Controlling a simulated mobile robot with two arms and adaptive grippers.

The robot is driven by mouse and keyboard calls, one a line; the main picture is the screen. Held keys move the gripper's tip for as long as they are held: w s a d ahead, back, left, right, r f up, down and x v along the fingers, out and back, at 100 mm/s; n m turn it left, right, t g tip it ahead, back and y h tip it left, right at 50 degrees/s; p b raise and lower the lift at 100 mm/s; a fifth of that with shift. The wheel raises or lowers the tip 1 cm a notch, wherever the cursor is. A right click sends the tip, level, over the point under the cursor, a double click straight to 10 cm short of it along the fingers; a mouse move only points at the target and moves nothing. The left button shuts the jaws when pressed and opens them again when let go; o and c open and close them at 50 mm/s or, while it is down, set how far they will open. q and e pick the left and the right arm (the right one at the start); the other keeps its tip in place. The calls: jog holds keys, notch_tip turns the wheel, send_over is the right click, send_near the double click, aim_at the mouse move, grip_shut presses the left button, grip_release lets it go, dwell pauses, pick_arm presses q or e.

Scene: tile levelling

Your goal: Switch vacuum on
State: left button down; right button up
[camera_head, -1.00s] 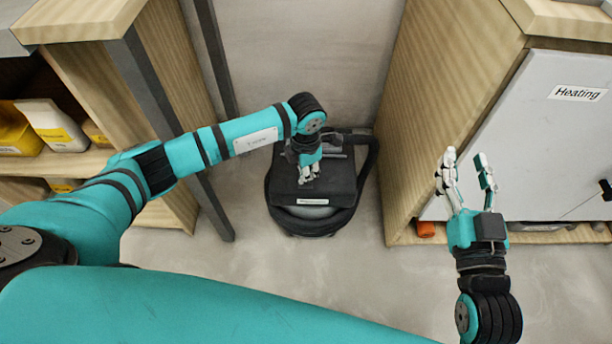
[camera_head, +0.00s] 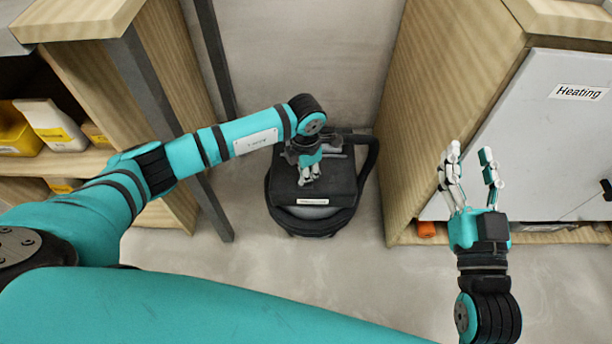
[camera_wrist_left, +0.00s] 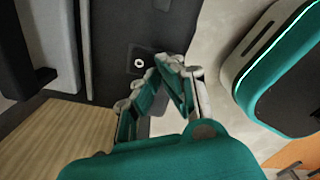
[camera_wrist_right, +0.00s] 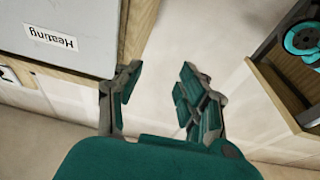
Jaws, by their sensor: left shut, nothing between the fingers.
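The dark vacuum (camera_head: 335,190) stands on the floor between the two wooden cabinets, with a white label strip on its front. In the left wrist view the dark top of the vacuum (camera_wrist_left: 108,60) shows a small switch marked with a white ring (camera_wrist_left: 139,62). My left gripper (camera_head: 306,180) is shut and empty, pointing down over the vacuum's top. In the left wrist view its fingertips (camera_wrist_left: 160,64) meet just beside the switch; I cannot tell if they touch the surface. My right gripper (camera_head: 469,160) is open and empty, well right of the vacuum; its fingers (camera_wrist_right: 158,72) show apart.
A wooden shelf (camera_head: 165,90) with yellow and white packages (camera_head: 52,125) stands on the left. On the right is a wooden cabinet (camera_head: 440,110) with a grey door labelled Heating (camera_head: 578,92). The floor in front of the vacuum (camera_head: 300,265) is clear.

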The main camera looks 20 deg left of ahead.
pick_arm(q)
jog(key=shift+f, duration=0.25)
pick_arm(e)
jog(key=shift+s+a+r+t, duration=0.15)
jog(key=shift+r+t, duration=0.35)
jog(key=shift+r, duration=0.25)
